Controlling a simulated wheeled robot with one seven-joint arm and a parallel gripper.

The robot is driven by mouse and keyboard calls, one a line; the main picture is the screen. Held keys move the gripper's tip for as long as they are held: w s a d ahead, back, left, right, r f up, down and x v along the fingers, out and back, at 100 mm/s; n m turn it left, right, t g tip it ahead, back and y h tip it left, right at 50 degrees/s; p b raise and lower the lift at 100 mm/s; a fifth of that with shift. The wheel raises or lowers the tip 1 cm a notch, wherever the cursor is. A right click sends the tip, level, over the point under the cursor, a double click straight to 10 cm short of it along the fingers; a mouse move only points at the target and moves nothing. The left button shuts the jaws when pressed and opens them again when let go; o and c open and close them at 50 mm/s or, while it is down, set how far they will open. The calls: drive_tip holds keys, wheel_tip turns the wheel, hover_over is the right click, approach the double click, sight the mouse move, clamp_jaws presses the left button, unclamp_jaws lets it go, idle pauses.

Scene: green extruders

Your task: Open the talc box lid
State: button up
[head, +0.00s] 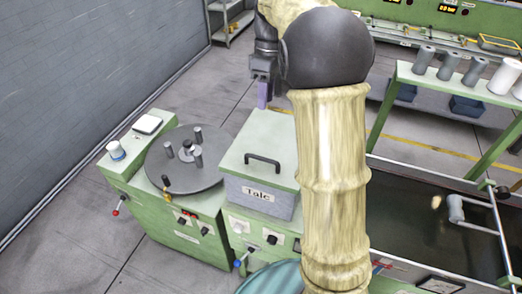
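The talc box (266,203) is a grey-blue box with a "Talc" label on its front, standing on the green machine in the middle. Its pale green lid (240,152) lies flat and closed on top. A black bar handle (264,159) sits on the lid near the front. My gripper (263,97) shows beyond the lid's back edge, apart from the handle. A purple piece shows at its tip; the fingers are too small to tell open from shut. My arm covers the area to the right of the box.
A grey round plate (183,180) with several upright pegs is left of the box. A small white cup (116,150) stands further left. A green bench (458,90) with grey cylinders is at right, above a dark tank (430,215). A grey wall bounds the left.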

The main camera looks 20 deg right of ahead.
drive_tip(key=s+f+p, duration=0.1)
drive_tip(key=f, duration=0.4)
drive_tip(key=s+a+f+p, duration=0.1)
drive_tip(key=f, duration=0.5)
drive_tip(key=a+f+p, duration=0.1)
drive_tip(key=f, duration=0.5)
drive_tip(key=shift+s, duration=0.4)
clamp_jaws()
